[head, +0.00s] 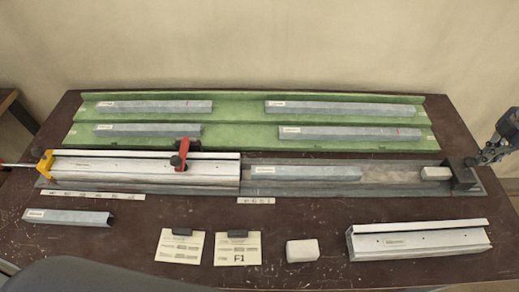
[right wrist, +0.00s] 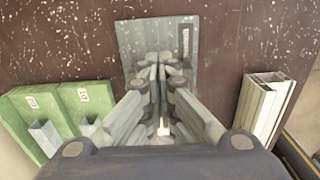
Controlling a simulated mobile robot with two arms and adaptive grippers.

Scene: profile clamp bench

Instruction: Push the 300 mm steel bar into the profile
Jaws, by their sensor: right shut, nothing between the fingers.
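A grey steel bar (head: 305,173) with a white label lies flat in the grey channel (head: 395,172). Its left end is at or very near the right end of the silver profile (head: 130,167); whether any of it is inside I cannot tell. My left gripper is not seen.
A red toggle clamp (head: 181,153) and a yellow clamp (head: 44,166) stand at the profile. The green tray (head: 240,116) behind holds several bars. In front lie a shorter bar (head: 68,217), two cards, a loose pale block (head: 302,251) and another profile (head: 418,240).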

